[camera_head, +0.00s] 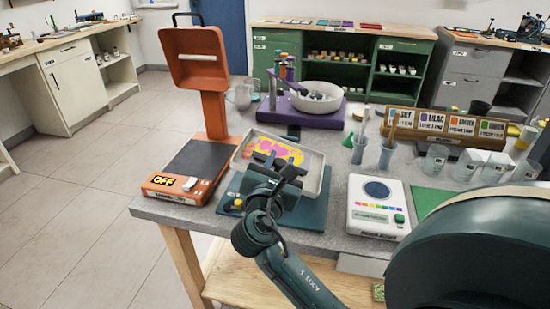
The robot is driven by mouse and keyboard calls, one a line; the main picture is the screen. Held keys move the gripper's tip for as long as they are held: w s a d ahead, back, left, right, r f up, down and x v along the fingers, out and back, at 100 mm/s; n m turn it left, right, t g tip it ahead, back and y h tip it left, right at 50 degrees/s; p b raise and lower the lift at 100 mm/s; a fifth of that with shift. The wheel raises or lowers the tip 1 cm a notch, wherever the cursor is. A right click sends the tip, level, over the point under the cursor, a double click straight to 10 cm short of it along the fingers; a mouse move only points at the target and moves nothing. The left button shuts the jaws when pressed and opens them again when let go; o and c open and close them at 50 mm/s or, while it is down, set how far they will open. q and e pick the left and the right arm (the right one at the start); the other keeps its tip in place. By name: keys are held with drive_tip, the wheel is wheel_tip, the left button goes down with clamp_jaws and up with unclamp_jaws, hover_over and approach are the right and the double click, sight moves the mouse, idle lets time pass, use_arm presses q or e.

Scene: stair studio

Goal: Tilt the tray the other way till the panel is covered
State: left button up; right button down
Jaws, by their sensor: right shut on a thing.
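The pale tray (313,172) sits above a dark teal base (312,215) on the grey worktop. It looks tilted, but I cannot tell exactly which way. Yellow and pink colour lies over the panel (292,153) inside it, in patches towards the far left side. The tray's right side looks bare and grey. My right gripper (277,163) reaches over the tray's near side and is shut on the tray. Its dark jaws hide the near part of the panel and rim. My left gripper is not in view.
An orange stand (214,118) with a dark plate and an "OFF" display stands close left. A purple stand with a white bowl (316,97) is behind. A white device (378,207) is close right.

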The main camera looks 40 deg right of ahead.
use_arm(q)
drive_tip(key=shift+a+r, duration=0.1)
use_arm(e)
drive_tip(key=shift+s+d+f+m, duration=0.1)
drive_tip(key=shift+s+d+m, duration=0.15)
drive_tip(key=shift+m, duration=0.25)
drive_tip(key=c, duration=1.2)
unclamp_jaws()
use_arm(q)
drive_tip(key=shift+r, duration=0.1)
